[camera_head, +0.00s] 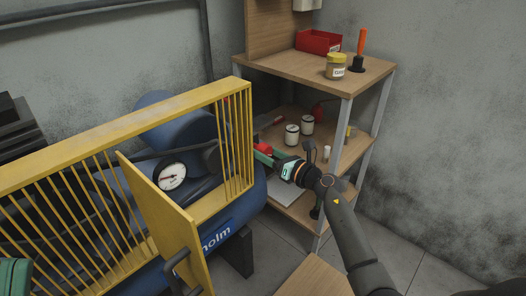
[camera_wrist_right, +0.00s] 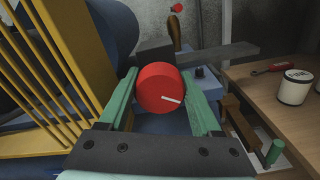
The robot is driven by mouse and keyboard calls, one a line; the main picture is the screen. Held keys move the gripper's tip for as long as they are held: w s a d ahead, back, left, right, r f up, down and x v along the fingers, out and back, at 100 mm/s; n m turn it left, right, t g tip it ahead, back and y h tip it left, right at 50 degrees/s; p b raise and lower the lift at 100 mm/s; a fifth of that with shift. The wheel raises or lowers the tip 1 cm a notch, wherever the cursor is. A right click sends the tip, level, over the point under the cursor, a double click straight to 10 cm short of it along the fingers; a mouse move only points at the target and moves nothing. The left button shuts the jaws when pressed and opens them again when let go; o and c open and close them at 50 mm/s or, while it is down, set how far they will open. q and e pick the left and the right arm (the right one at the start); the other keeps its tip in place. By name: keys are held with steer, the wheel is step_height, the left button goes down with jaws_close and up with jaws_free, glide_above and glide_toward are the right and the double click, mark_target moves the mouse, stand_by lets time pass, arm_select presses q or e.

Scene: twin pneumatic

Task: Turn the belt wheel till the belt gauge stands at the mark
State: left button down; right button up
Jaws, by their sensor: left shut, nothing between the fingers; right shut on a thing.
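In the head view the wheel (camera_head: 263,149) shows as a small red patch at my right gripper (camera_head: 268,157), beside the right end of the yellow guard. The belt gauge (camera_head: 172,176) is a round white dial behind the guard's opening; its needle and mark are too small to read surely. My left gripper (camera_head: 15,274) is shut and empty, partly cut off at the lower left corner.
The yellow guard (camera_head: 120,118) with its open door panel (camera_head: 165,215) stands before the blue compressor (camera_head: 225,232). A wooden shelf unit (camera_head: 300,66) at right holds a red bin (camera_head: 318,41), a jar (camera_head: 336,66) and white cans.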

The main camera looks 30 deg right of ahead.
arm_select(q)
steer(key=shift+r, duration=0.2)
